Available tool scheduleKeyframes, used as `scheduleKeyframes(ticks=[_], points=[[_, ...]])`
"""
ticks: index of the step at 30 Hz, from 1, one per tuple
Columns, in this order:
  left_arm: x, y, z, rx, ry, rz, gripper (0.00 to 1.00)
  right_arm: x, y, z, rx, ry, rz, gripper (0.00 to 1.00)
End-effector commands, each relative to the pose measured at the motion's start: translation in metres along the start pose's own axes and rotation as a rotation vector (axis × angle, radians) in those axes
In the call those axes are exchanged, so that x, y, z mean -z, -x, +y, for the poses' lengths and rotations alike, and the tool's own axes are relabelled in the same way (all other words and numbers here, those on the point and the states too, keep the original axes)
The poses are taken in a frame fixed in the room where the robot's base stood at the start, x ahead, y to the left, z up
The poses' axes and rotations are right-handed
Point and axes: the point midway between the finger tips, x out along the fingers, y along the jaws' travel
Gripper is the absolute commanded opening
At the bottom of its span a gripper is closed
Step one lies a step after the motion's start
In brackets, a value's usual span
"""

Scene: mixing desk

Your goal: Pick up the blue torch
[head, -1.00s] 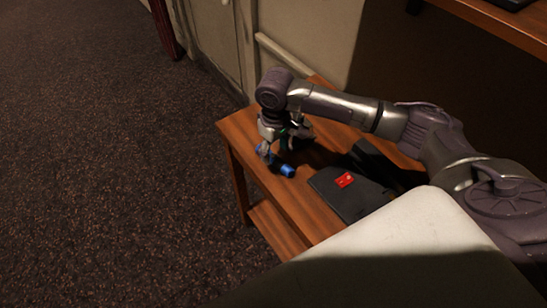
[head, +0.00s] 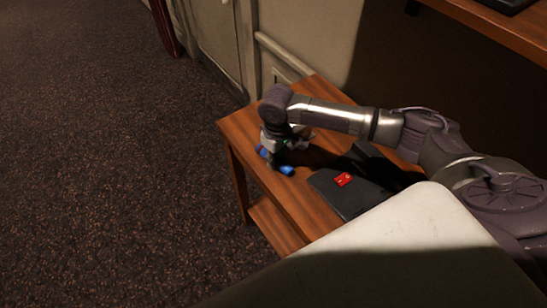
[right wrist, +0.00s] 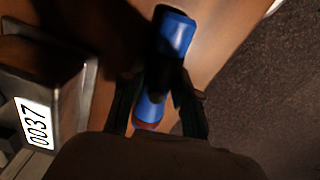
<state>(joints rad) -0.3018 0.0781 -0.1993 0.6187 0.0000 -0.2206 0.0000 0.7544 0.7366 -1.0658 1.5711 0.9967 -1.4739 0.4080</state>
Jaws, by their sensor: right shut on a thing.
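The blue torch (head: 286,169) lies on the small wooden table, near its left end, in the head view. In the right wrist view the blue torch (right wrist: 177,33) has a dark middle band and an orange-red end. My right gripper (head: 275,164) is down at the torch. In the right wrist view its two dark fingers (right wrist: 158,100) stand on either side of the torch body, shut on it. The fingers hide part of the torch. I cannot tell whether the torch is clear of the tabletop. My left gripper is not in view.
The wooden table (head: 313,221) also holds a dark flat case (head: 345,203) with a red item (head: 343,179) on it. Open carpet lies to the left.

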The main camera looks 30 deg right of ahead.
Motion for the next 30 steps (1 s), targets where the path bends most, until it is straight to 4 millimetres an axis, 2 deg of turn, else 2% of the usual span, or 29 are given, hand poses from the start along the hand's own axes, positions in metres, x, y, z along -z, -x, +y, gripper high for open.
scheduleKeyframes(ticks=[11, 14, 18, 30], points=[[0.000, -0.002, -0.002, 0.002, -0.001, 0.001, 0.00, 0.001, 0.006, 0.000, 0.000, 0.000, 0.002, 0.00], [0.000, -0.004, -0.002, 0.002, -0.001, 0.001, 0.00, 0.001, 0.016, 0.001, 0.000, -0.001, 0.004, 0.00], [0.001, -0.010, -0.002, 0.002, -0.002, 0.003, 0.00, 0.002, 0.040, 0.001, 0.000, 0.001, 0.006, 0.00], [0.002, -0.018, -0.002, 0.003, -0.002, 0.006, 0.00, -0.079, 0.087, 0.006, -0.003, -0.001, 0.001, 0.00]])
